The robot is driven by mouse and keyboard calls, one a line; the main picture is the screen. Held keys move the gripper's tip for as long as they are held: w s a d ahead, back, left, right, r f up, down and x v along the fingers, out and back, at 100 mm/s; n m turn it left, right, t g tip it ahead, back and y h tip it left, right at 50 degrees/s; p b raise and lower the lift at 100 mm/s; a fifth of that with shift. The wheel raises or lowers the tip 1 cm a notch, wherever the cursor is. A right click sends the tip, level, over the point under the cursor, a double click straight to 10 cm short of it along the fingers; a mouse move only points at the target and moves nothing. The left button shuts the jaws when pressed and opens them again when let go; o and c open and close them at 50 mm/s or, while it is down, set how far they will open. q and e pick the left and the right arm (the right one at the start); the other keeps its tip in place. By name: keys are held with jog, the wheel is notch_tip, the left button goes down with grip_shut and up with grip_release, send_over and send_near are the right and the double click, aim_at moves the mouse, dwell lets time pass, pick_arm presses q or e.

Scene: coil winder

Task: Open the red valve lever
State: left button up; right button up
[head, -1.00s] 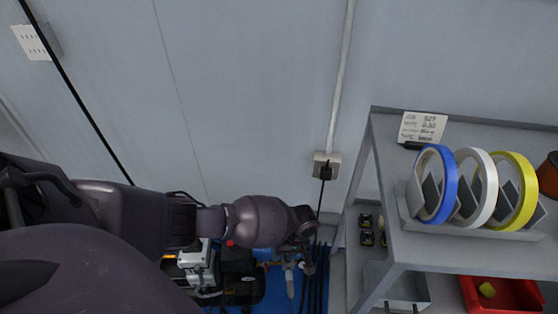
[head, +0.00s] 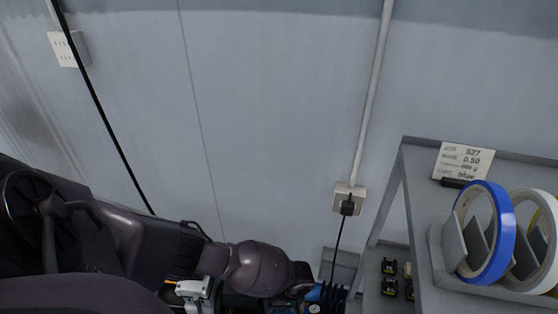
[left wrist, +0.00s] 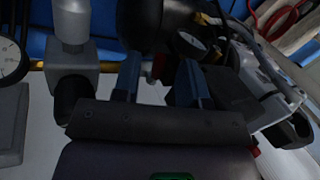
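My left gripper (left wrist: 160,78) shows in the left wrist view with its two bluish fingers apart. A small dark red part (left wrist: 158,67), perhaps the red valve lever, shows between and beyond the fingertips. I cannot tell whether the fingers touch it, and most of it is hidden or in shadow. In the head view my left arm reaches down to the right and its fingers are not visible. The red lever cannot be made out in the head view. My right gripper is in neither view.
A grey fitting (left wrist: 72,70) and a round gauge (left wrist: 10,60) stand left of the fingers. Red handles (left wrist: 283,17) lie at the top right. In the head view, a grey shelf (head: 425,235) holds a blue ring spool (head: 500,235) beside a wall socket (head: 348,199).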

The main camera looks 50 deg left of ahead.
pick_arm(q)
jog(key=shift+f, duration=0.15)
grip_shut()
jog(key=shift+w, duration=0.1)
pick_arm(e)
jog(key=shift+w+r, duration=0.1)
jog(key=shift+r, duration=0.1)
